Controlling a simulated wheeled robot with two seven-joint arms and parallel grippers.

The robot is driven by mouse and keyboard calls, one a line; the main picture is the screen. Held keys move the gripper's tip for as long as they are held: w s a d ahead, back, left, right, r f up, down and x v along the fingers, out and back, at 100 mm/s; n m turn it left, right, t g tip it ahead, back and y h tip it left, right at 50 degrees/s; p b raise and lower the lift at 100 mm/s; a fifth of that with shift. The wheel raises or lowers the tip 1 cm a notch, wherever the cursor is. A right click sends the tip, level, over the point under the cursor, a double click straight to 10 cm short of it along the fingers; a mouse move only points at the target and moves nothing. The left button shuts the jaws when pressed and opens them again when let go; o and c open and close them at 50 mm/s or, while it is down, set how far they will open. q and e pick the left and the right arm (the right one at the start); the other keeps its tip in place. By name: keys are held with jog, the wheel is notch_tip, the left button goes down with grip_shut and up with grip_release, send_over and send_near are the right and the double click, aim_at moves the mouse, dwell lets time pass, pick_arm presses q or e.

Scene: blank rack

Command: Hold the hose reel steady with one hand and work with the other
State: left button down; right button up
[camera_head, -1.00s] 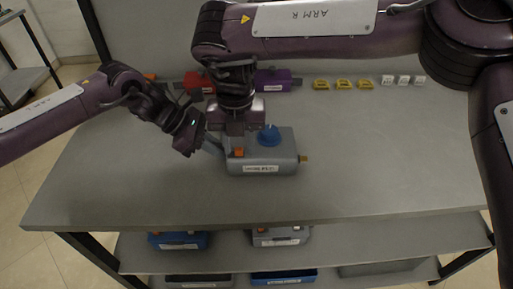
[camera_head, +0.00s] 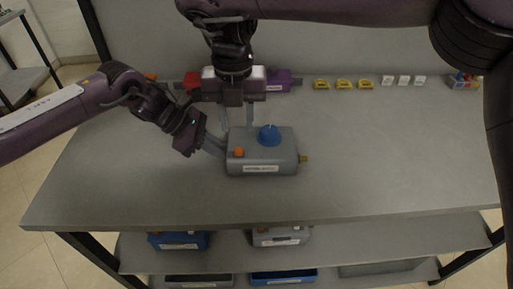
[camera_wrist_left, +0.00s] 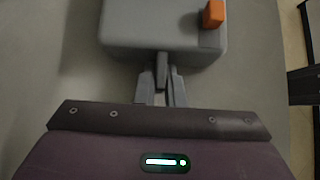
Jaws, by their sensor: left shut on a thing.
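The hose reel is a grey box (camera_head: 262,163) with a blue knob (camera_head: 269,136) on top, an orange piece (camera_head: 239,152) near its left end and a brass stub (camera_head: 303,158) on its right side. My left gripper (camera_head: 221,146) is at the box's left end. In the left wrist view, its fingers (camera_wrist_left: 163,88) are shut on a narrow grey tab of the box (camera_wrist_left: 150,32); the orange piece (camera_wrist_left: 213,14) stands up there. My right gripper (camera_head: 237,119) is open and empty, just behind and above the box's back left, apart from the orange piece.
Red (camera_head: 192,80) and purple (camera_head: 281,80) things lie at the back, partly hidden by my right gripper. Yellow blocks (camera_head: 343,84) and white blocks (camera_head: 403,80) line the back right. Bins (camera_head: 283,278) stand on lower shelves. The tabletop right of the reel is clear.

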pick_arm(q)
jog(key=c, duration=1.5)
grip_release()
jog(key=shift+o, duration=0.2)
